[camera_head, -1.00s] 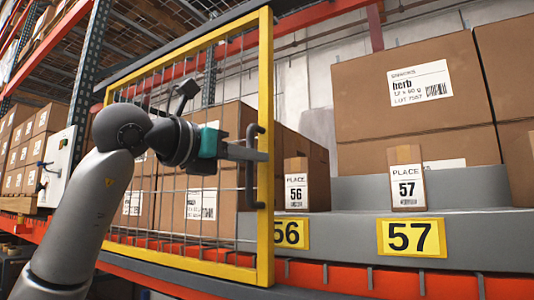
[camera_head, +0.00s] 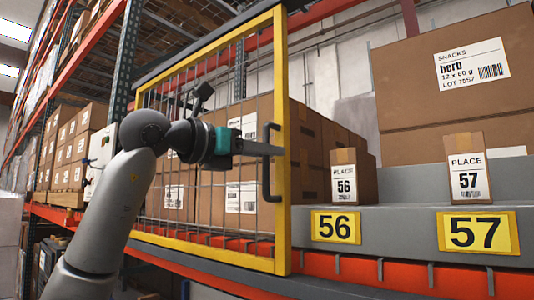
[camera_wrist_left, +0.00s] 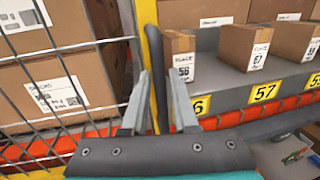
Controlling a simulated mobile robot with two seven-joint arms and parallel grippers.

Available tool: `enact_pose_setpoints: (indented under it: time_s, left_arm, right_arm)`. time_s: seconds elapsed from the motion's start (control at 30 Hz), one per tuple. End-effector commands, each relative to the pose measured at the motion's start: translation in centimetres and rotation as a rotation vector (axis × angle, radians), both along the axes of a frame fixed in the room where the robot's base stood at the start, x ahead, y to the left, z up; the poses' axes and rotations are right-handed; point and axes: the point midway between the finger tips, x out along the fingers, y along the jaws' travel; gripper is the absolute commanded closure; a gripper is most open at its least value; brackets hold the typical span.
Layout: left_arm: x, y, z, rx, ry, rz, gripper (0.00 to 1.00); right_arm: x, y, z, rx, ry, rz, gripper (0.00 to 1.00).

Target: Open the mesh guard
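The mesh guard (camera_head: 282,215) is a yellow frame with thin grey wires, standing in front of a shelf bay. A dark upright handle (camera_head: 267,182) is fixed near its right edge. My left gripper (camera_head: 262,148) reaches across the mesh to the upper part of this handle. The fingers hide part of the handle. My right gripper is not in view.
Cartons marked 56 (camera_head: 344,184) and 57 (camera_head: 467,195) stand on the grey shelf right of the guard. Yellow number signs (camera_head: 335,227) hang below them. A blue-grey rack post (camera_head: 124,60) and stacked cartons (camera_head: 70,150) are at the left.

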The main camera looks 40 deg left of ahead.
Motion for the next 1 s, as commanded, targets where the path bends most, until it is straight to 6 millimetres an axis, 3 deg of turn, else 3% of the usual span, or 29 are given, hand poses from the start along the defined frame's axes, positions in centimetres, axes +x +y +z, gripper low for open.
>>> enact_pose_setpoints:
  time_s: [0.17, 0.53, 0.67, 1.0]
  left_arm:
    - [0.1, -0.1, -0.2, 0.001, 0.006, -0.001, 0.53]
    - [-0.8, 0.2, -0.3, 0.002, 0.007, -0.001, 0.53]
    - [-3.0, 0.7, -0.4, 0.002, 0.005, 0.001, 0.53]
    - [-10.9, 2.6, -0.3, 0.002, 0.003, 0.002, 0.53]
  right_arm:
    - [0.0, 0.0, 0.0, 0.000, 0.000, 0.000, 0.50]
    - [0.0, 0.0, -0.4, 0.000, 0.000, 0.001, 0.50]
    - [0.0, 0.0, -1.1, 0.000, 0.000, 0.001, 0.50]
    - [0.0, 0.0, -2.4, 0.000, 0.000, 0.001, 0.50]
